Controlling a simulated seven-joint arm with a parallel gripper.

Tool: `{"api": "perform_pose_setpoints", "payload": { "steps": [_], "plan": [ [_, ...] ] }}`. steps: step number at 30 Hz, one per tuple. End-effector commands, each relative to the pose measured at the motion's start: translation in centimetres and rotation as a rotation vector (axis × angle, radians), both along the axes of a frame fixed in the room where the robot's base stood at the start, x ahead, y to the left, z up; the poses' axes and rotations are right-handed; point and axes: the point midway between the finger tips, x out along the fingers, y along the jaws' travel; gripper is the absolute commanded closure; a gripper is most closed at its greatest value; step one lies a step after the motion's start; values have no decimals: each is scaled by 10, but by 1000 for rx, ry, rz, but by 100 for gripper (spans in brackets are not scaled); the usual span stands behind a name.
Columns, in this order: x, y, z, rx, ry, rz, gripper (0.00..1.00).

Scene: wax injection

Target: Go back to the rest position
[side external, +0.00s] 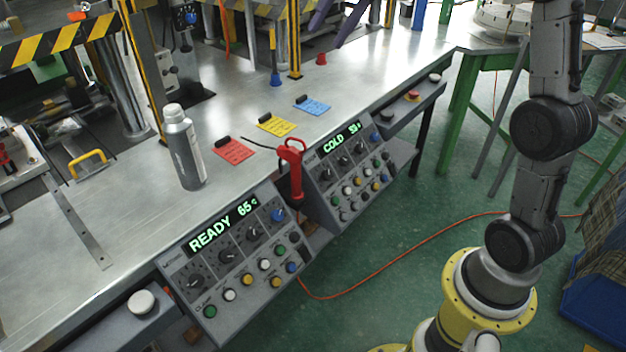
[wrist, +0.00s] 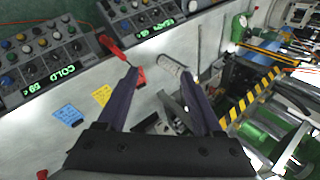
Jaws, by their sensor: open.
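My gripper (wrist: 160,73) is open in the wrist view, its two dark purple fingers spread with nothing held between them. In the side external view, the purple fingers (side external: 327,36) show at the top edge, above the far part of the metal table (side external: 110,215). The rest of the gripper is out of that frame. The fingers point down toward the table and look clear of its objects. A grey bottle (side external: 186,150) stands upright on the table; it also shows beyond the fingertips in the wrist view (wrist: 173,68).
Two control panels, READY (side external: 235,262) and COLD (side external: 350,172), line the table's front edge, with a red-handled tool (side external: 294,175) between them. Red (side external: 233,151), yellow (side external: 276,125) and blue (side external: 313,105) cards lie flat. Yellow-black striped posts (side external: 145,75) stand behind.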

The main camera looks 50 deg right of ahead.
Motion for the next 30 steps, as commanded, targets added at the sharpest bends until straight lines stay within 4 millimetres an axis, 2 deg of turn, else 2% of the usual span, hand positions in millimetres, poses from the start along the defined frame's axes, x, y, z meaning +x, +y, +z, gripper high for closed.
{"api": "perform_pose_setpoints", "payload": {
  "steps": [1, 6, 11, 14, 18, 22, 27, 30],
  "plan": [
    [-18, 19, 8, -34, -18, 20, 32],
    [-76, 59, 16, -144, -73, 67, 32],
    [-135, 82, 8, -249, -133, 106, 32],
    [-171, 89, -6, -316, -175, 130, 32],
    [-218, 88, -36, -416, -237, 160, 32],
    [-253, 78, -76, -513, -289, 182, 32],
    [-271, 58, -124, -615, -296, 188, 32],
    [-271, 50, -140, -656, -292, 193, 32]
  ]
}}
